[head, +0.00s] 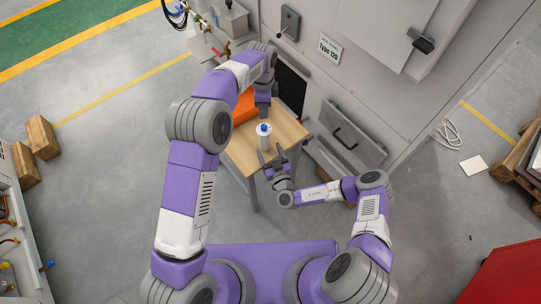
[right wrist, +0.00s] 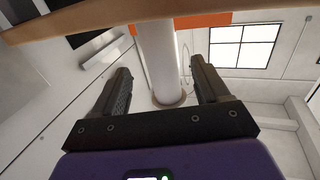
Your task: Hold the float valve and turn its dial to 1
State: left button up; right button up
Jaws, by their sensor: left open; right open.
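The float valve (head: 264,140) is a white upright cylinder with a blue top, standing on the wooden table. In the right wrist view the white body of the float valve (right wrist: 157,50) stands between the two fingers. My right gripper (head: 270,153) is open, with its fingers on either side of the body in the wrist view (right wrist: 160,70); a gap shows on both sides. My left gripper (head: 263,112) is open above and behind the valve in the head view, pointing down. The marks on the dial are too small to read.
A grey wall cabinet with a handle (head: 345,138) stands to the right of the table. The floor in front is clear.

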aim_at(266, 145)
jog(key=x, duration=0.5)
jog(key=shift+w+a, duration=0.2)
jog(key=shift+w, duration=0.1)
jog(key=c, duration=1.1)
